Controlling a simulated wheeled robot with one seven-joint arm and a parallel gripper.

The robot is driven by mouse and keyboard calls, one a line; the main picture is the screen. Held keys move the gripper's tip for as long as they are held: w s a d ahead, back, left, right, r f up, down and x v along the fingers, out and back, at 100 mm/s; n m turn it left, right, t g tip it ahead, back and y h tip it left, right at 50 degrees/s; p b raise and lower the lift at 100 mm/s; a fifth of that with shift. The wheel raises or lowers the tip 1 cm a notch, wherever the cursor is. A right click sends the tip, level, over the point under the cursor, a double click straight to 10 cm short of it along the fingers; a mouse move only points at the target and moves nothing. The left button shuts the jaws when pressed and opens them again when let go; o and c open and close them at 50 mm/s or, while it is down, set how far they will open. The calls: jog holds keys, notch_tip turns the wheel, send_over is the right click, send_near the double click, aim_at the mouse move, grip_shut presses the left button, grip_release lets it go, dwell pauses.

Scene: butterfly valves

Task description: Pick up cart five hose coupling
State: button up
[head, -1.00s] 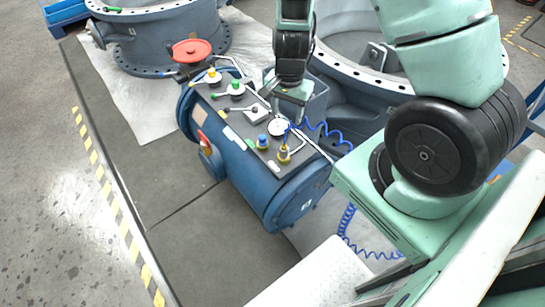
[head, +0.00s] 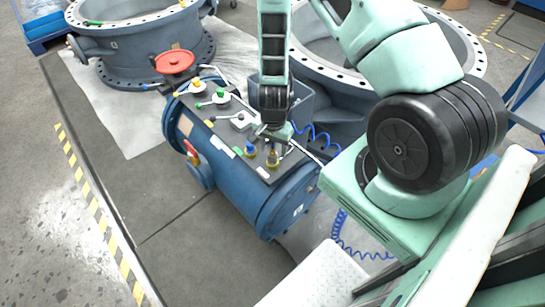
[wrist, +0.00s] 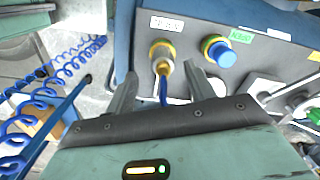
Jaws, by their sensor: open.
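The hose coupling (head: 272,160) is a brass-yellow fitting with a blue hose, upright on the dark top of the blue cart tank. In the wrist view the coupling (wrist: 162,52) shows just beyond my fingertips, between their lines, beside a white label. My gripper (wrist: 160,72) is open, with its two grey fingers apart and nothing visibly held. In the head view my gripper (head: 277,134) points down just above and behind the coupling. How deep the fingers reach around the coupling is hard to tell.
A blue-capped fitting (wrist: 218,50) stands close to the coupling. Valve levers with green (head: 220,94) and yellow (head: 198,85) knobs and a red handwheel (head: 175,62) are farther along the cart. A coiled blue hose (wrist: 40,100) hangs at the left.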

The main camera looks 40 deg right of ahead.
aim_at(272, 155)
jog(key=shift+w+f, duration=0.15)
jog(key=shift+f, duration=0.95)
jog(key=shift+w+f, duration=0.1)
jog(key=shift+f, duration=1)
jog(key=c, duration=1)
jog(key=shift+r, duration=0.15)
